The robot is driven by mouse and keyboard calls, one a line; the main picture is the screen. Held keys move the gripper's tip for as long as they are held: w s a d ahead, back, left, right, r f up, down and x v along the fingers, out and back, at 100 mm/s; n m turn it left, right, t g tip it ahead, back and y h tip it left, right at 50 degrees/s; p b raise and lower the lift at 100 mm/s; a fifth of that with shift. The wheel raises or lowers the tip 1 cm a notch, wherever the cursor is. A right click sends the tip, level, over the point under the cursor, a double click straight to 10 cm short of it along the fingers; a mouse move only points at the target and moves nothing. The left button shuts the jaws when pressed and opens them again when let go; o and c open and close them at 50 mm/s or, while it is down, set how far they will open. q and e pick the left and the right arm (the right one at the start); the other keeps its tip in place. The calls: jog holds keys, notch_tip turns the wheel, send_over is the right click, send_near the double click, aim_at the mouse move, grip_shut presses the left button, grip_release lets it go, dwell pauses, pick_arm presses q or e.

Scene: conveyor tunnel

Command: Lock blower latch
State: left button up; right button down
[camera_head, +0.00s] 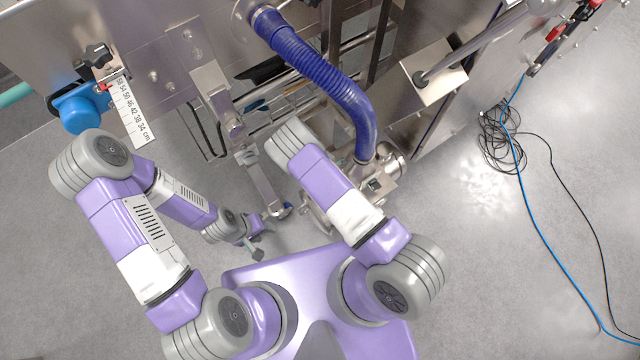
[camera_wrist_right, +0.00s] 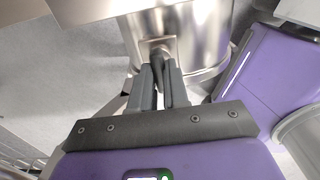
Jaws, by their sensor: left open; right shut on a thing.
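The blower is a shiny steel round housing (camera_head: 388,164) under the end of a blue ribbed hose, partly hidden by my right arm. Its curved steel side (camera_wrist_right: 205,35) fills the top of the right wrist view. The latch (camera_wrist_right: 158,50) shows there as a small metal bracket with a narrow dark lever. My right gripper (camera_wrist_right: 162,72) is shut on this lever, close to the housing; the fingers hide part of it. In the head view my right arm hides this grip. My left gripper (camera_head: 257,237) is open and empty, low over the floor, apart from the blower.
The blue hose (camera_head: 325,65) runs from the steel machine to the blower. A steel bar (camera_head: 262,185) stands between my arms. A ruler scale (camera_head: 132,112) and blue motor (camera_head: 82,108) are at left. Cables (camera_head: 510,140) lie on open floor at right.

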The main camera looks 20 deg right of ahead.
dwell(0.5)
jog(key=c, duration=1.1)
grip_release()
notch_tip(320, 180, up, 8)
jog(key=p, duration=0.3)
jog(key=shift+f, duration=0.15)
